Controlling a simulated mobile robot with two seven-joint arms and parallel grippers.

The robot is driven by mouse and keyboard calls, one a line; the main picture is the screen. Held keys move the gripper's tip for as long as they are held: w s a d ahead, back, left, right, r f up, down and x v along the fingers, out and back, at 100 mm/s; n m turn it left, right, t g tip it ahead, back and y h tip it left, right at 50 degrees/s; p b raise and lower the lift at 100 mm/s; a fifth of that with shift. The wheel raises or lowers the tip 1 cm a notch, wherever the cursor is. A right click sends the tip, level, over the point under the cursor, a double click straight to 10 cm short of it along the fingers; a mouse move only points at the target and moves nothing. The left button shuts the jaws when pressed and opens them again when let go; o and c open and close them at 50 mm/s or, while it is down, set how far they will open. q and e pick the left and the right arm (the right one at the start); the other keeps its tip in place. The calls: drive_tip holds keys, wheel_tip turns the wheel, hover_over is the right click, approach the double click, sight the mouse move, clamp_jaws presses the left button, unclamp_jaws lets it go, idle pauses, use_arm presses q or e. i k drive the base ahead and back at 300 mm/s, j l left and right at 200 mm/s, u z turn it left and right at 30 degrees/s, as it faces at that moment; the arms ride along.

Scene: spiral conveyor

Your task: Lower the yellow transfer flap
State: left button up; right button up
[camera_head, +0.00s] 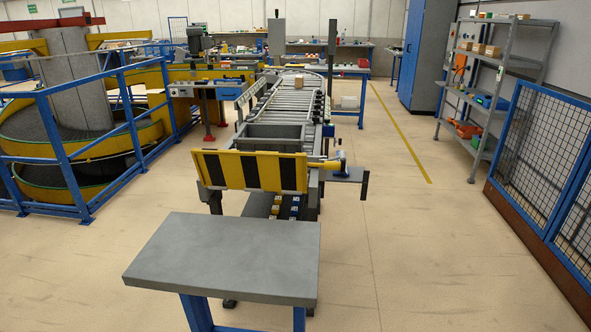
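The yellow transfer flap (222,170) has black stripes and stands raised, nearly upright, across the near end of the roller conveyor (291,96). A yellow bar with a blue and pale end (339,160) sticks out to the right beside the flap. A grey tote (272,137) sits on the conveyor just behind the flap. Neither of my grippers is in view.
A grey-topped table (225,255) with blue legs stands in front of the flap. Blue railings (85,150) surround the spiral at left. Blue mesh fencing (545,150) and a shelf rack (495,85) line the right. Open floor lies right of the conveyor.

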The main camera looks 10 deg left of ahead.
sight(250, 171)
drive_tip(key=i+l+z, duration=0.8)
drive_tip(key=i+l+u, duration=0.1)
drive_tip(key=i+u, duration=0.15)
drive_tip(key=i, duration=0.3)
drive_tip(key=i+l+u, duration=0.2)
drive_tip(key=i, duration=0.3)
drive_tip(key=i+u, duration=0.25)
drive_tip(key=u, duration=0.15)
drive_tip(key=i+u, duration=0.4)
drive_tip(key=i+l+u, duration=0.15)
drive_tip(key=u, duration=0.3)
drive_tip(key=i+l+u, duration=0.1)
drive_tip(key=u, duration=0.3)
drive_tip(key=i+l+u, duration=0.2)
drive_tip(key=u, duration=0.2)
drive_tip(key=i+l+u, duration=0.15)
drive_tip(key=u, duration=0.25)
drive_tip(key=i+l+u, duration=0.2)
drive_tip(key=u, duration=0.2)
drive_tip(key=i+l+u, duration=0.15)
drive_tip(key=l+u, duration=0.6)
drive_tip(key=k+l+z, duration=0.3)
drive_tip(key=k+l, duration=0.6)
drive_tip(key=l, duration=0.1)
